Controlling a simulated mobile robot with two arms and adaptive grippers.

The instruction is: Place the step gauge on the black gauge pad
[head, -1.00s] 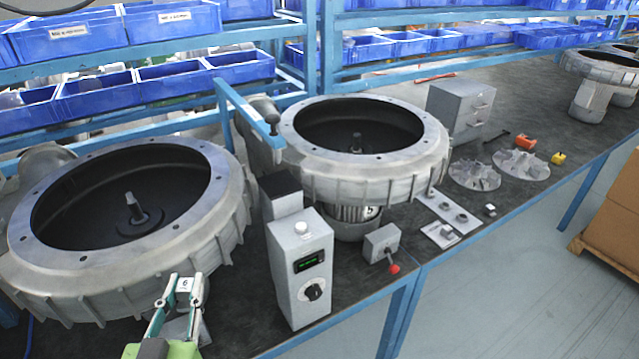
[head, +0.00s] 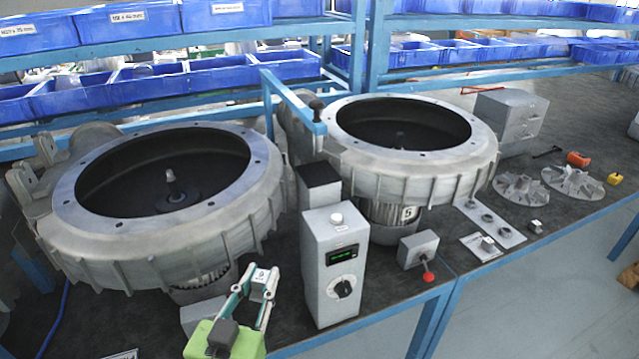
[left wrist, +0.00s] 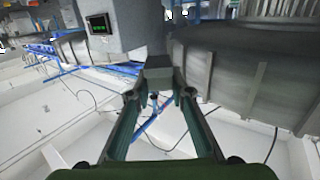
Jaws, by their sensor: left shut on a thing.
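My left gripper (head: 258,285), with green and light fingers, is shut on a small grey block with a white number label, which I take as the step gauge (head: 264,276). It holds the gauge in front of the left blower housing, left of the control box. In the left wrist view the gauge (left wrist: 158,72) sits between the fingertips (left wrist: 160,92). A black pad (head: 318,176) tops a grey block right behind the control box, apart from the gauge and farther back. My right gripper is not in view.
The grey control box (head: 332,270) with green display stands upright right of the gripper. Two large blower housings (head: 160,245) (head: 420,170) flank the pad. A blue bracket (head: 295,108) rises behind it. A small box with a red knob (head: 418,248) sits near the bench edge.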

